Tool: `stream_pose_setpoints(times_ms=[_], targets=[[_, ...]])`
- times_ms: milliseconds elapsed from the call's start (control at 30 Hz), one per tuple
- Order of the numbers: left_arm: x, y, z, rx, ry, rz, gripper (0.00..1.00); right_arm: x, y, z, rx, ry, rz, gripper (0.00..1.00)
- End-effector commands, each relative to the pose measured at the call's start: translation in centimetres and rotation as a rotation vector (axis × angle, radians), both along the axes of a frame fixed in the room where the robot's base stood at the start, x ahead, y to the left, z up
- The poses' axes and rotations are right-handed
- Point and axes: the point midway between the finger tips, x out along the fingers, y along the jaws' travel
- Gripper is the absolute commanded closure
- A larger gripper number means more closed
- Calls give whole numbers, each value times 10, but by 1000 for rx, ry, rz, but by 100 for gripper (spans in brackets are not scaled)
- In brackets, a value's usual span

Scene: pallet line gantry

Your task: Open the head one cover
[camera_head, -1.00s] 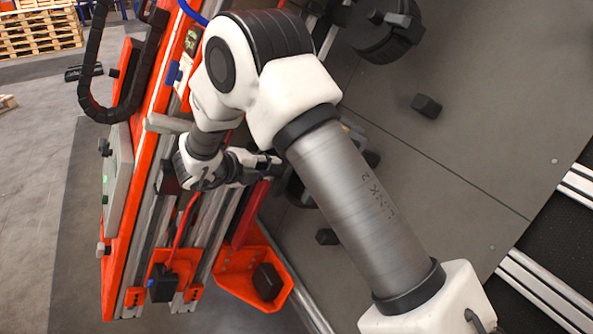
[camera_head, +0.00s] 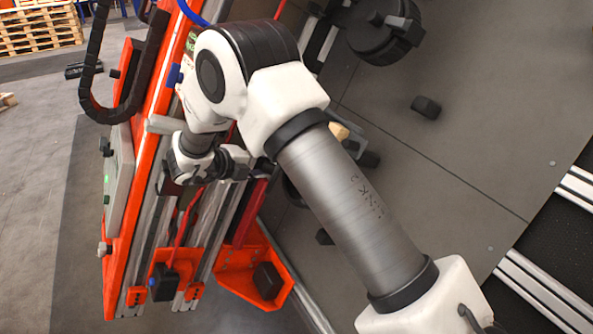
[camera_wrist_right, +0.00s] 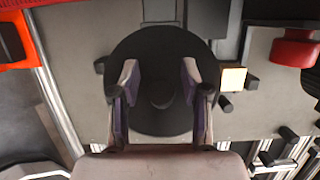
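A round black cover (camera_wrist_right: 150,115) with a raised knob (camera_wrist_right: 161,92) at its middle fills the centre of the right wrist view. My right gripper (camera_wrist_right: 160,76) is open, its two fingers apart on either side of the knob, with nothing between them. I cannot tell how far the fingertips are from the cover. In the head view my right gripper (camera_head: 238,162) is beside the orange frame, its fingers partly hidden. A dark curved edge (camera_head: 291,190) shows beside my forearm, mostly hidden. My left gripper is not in view.
Another black round part (camera_head: 378,40) with a handle is at the top of the grey panel (camera_head: 460,130). A yellowish block (camera_wrist_right: 233,78) sits right of the cover. A red knob (camera_wrist_right: 294,48) is farther right. An orange bracket (camera_head: 235,283) is below the gripper.

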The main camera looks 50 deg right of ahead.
Motion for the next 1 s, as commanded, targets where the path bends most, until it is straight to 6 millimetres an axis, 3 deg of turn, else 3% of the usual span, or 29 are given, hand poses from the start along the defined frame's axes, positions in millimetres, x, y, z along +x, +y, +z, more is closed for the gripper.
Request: stream_pose_setpoints(times_ms=[467,1000], targets=[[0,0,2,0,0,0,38,0,2,2,0,0,-1,54],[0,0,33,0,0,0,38,14,44,27,-1,1,0,54]])
